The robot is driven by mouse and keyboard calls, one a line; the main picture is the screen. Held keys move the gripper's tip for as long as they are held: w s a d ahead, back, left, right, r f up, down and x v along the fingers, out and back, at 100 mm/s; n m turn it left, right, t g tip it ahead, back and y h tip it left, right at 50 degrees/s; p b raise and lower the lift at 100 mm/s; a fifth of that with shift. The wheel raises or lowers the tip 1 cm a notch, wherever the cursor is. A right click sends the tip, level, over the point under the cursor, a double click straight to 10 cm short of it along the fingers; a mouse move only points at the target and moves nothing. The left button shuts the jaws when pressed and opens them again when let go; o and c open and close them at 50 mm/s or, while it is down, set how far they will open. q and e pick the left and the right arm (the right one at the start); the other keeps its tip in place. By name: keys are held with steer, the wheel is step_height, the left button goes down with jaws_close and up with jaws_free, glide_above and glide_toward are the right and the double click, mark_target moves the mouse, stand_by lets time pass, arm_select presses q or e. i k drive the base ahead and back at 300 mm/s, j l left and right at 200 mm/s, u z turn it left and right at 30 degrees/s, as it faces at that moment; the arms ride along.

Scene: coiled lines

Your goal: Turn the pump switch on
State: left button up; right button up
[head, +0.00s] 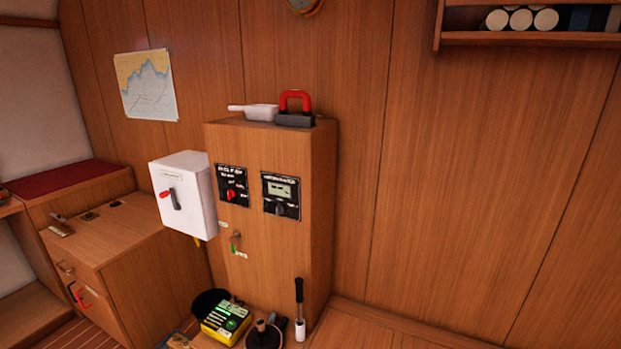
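Several controls are on or beside a wooden cabinet (310,180), and their labels are too small to read, so I cannot tell which is the pump switch. A black panel (240,172) on its front carries a red knob (231,194). A second black panel (292,180) to the right has a small display and a dark knob. Below them is a small metal switch (236,237) with a green mark under it. Neither gripper is in view.
A yellow device (226,322), a dark round object (264,337) and a black-handled tool (299,300) stand low before the cabinet. A red-handled object (295,107) and a white one (262,112) lie on top. A lower wooden unit (120,235) stands left.

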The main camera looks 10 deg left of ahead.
mark_target(231, 193)
steer(key=i+j, duration=0.15)
steer(key=j, duration=0.4)
steer(key=i+j, duration=0.1)
steer(key=j, duration=0.45)
steer(key=i+j, duration=0.15)
steer(key=j, duration=0.4)
steer(key=i+j, duration=0.1)
steer(key=j, duration=0.45)
steer(key=i+j, duration=0.15)
steer(key=j, duration=0.4)
steer(key=i+j, duration=0.1)
steer(key=j, duration=0.45)
steer(key=i+j, duration=0.15)
steer(key=j, duration=0.4)
steer(key=i+j, duration=0.1)
steer(key=j, duration=0.45)
steer(key=u, duration=0.05)
